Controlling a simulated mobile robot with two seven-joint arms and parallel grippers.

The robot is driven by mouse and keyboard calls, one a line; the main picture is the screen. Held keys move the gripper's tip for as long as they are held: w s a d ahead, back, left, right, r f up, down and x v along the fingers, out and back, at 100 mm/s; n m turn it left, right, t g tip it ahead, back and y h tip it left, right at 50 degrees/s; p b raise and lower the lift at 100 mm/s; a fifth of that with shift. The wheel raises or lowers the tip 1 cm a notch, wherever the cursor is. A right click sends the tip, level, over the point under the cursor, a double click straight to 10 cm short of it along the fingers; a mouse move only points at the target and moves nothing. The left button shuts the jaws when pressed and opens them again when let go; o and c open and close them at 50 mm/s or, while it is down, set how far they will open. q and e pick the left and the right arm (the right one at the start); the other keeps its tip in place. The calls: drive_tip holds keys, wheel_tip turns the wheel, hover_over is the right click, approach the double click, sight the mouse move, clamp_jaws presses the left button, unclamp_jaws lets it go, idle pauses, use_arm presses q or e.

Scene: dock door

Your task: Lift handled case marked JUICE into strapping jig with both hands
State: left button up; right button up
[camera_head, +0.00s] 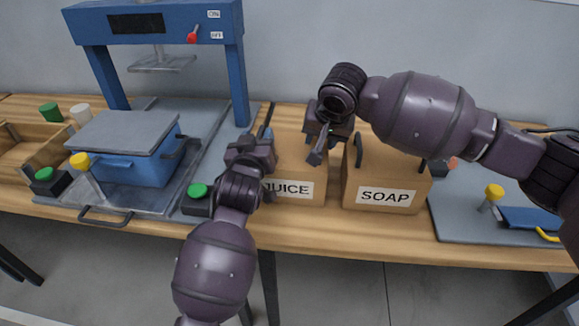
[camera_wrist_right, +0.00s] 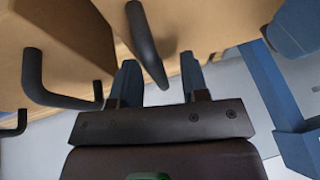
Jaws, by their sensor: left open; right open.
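The JUICE case (camera_head: 308,165), a brown box with a white label, stands on the wooden bench, partly hidden by my grippers. My left gripper (camera_head: 264,136) is open at its left side, by the handle there; I cannot tell whether it touches. My right gripper (camera_head: 318,150) is open at its right upper edge. In the right wrist view a dark handle (camera_wrist_right: 147,45) shows between the open fingers (camera_wrist_right: 160,82); contact is unclear. No thing is labelled as strapping jig; a blue press frame (camera_head: 236,75) stands at the left on a grey plate.
The SOAP case (camera_head: 410,175), with dark handles, stands close right of JUICE. Green-topped button box (camera_head: 196,200) stands in front. A grey mat (camera_head: 470,225) with a blue item (camera_head: 530,218) lies right.

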use_arm(q)
drive_tip(key=shift+w, duration=0.15)
use_arm(e)
drive_tip(key=shift+f, duration=0.1)
use_arm(q)
clamp_jaws()
use_arm(e)
clamp_jaws()
use_arm(q)
drive_tip(key=shift+r, duration=0.1)
